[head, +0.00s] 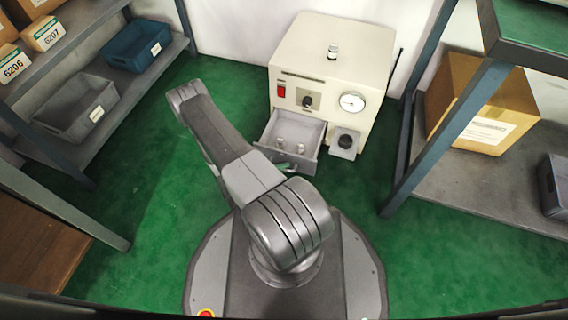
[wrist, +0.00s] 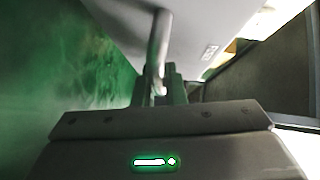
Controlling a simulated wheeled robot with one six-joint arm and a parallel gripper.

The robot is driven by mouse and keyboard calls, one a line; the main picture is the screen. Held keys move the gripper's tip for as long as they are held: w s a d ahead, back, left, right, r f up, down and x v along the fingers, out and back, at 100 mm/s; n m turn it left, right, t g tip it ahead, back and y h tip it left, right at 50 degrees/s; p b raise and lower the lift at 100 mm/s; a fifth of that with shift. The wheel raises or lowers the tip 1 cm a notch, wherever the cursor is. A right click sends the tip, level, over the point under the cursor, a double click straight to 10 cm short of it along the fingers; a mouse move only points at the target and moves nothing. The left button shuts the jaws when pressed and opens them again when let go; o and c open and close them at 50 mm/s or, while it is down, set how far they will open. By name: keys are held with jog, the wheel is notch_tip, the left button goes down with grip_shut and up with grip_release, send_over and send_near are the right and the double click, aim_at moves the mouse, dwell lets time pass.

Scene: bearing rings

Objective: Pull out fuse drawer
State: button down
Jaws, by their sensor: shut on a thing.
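A cream machine (head: 335,75) stands on the green floor against the white wall. Its grey fuse drawer (head: 298,140) sticks out of the lower front and shows small pale fuses (head: 290,145) inside. In the wrist view the drawer's grey front (wrist: 205,35) fills the upper middle, with a small label on it. A bar handle (wrist: 158,50) stands off that front. My gripper (wrist: 160,95) is shut on the handle, near its lower end. In the head view my arm hides most of the gripper in front of the drawer.
A red switch (head: 281,90), a black knob (head: 308,101) and a dial (head: 351,102) are on the machine's front. Shelving with grey (head: 75,105) and blue bins (head: 138,46) stands at left. A rack with a cardboard box (head: 480,105) stands at right. Green floor between is clear.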

jog(key=c, duration=1.8)
grip_release()
jog(key=shift+o, duration=0.2)
jog(key=p+v, duration=0.3)
jog(key=v, duration=1.1)
jog(key=shift+d, duration=0.1)
jog(key=b+x, duration=0.3)
jog(key=x, duration=1)
jog(key=shift+w+d, duration=0.2)
jog(key=shift+d, duration=0.15)
jog(key=shift+f, duration=0.1)
